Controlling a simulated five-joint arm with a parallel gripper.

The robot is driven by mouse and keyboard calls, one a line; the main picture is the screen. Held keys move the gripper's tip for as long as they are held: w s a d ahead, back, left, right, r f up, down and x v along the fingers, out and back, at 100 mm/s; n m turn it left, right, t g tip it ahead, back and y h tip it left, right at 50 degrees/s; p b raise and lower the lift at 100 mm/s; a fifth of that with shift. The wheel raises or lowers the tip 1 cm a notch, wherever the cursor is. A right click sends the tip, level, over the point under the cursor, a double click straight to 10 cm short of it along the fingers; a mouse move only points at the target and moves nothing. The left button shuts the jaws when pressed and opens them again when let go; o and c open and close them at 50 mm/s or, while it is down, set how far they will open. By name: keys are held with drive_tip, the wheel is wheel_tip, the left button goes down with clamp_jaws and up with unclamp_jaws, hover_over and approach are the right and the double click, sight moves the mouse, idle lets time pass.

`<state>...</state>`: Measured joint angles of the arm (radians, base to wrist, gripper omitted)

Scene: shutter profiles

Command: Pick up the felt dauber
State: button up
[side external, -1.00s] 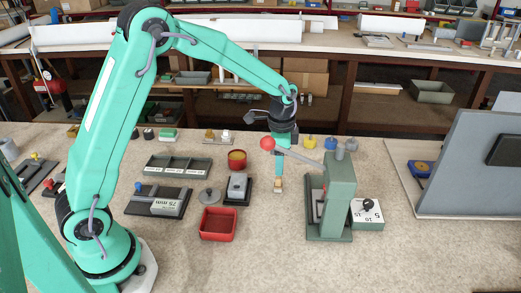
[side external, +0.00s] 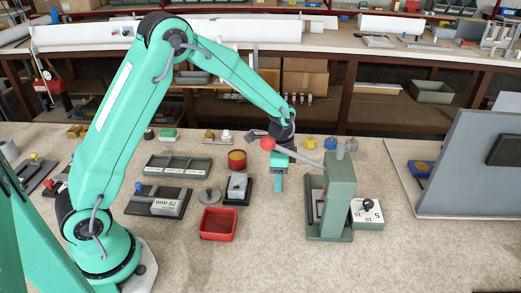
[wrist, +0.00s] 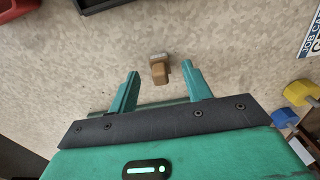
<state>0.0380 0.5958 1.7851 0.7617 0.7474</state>
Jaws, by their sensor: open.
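The felt dauber (wrist: 159,72) is a small tan block with a grey end, lying on the speckled bench top in the wrist view. My gripper (wrist: 160,78) is open, with one teal finger to the left and one to the right of the dauber. Gaps show between the dauber and both fingers. In the side view my gripper (side external: 278,186) points down at the bench, between the dark block stand and the green press. The dauber is hidden there behind the fingers.
The green press (side external: 338,195) with its red-knobbed lever stands close right of my gripper. A dark stand with a grey block (side external: 237,188) and a red tray (side external: 218,225) are to the left. Yellow (side external: 309,142) and blue-topped (side external: 330,143) pieces stand behind. Bare bench lies in front.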

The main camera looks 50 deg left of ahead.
drive_tip(key=shift+f, duration=1)
drive_tip(key=shift+c, duration=0.4)
clamp_jaws()
